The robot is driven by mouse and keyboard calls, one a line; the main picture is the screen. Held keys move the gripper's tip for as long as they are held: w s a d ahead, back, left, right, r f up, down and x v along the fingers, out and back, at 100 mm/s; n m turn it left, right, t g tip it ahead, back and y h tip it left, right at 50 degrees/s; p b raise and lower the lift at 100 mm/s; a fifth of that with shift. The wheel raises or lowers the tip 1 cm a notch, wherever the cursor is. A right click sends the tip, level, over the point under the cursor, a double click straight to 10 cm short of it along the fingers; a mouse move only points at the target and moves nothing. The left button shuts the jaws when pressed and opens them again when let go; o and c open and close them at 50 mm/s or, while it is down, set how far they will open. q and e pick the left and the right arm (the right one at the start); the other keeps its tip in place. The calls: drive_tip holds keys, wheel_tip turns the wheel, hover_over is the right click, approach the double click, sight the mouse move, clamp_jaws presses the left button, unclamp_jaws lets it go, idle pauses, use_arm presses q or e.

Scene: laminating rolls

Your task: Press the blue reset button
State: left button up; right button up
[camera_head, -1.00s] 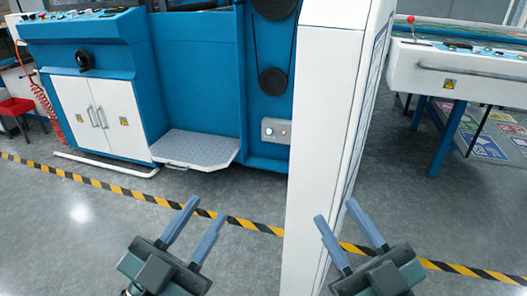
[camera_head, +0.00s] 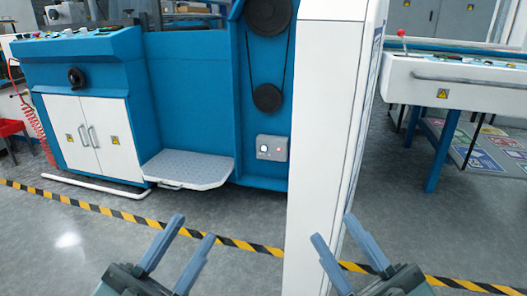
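No blue reset button can be made out for certain. A small grey control box (camera_head: 272,148) with a round knob and a small red spot is on the lower front of the blue machine (camera_head: 190,95). A sloped panel (camera_head: 72,34) with several small buttons tops the machine's left part; their colours are hard to tell. My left gripper (camera_head: 194,228) is open and empty, low in the view and well short of the machine. My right gripper (camera_head: 334,227) is open and empty, in front of the white column's lower right side.
A tall white column (camera_head: 325,130) stands close, right of the control box. A grey step plate (camera_head: 188,168) juts from the machine. Yellow-black floor tape (camera_head: 110,211) runs across the clear floor. A white-fronted table (camera_head: 460,82) with a red-topped lever is at right.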

clamp_jaws()
idle(0.5)
idle(0.9)
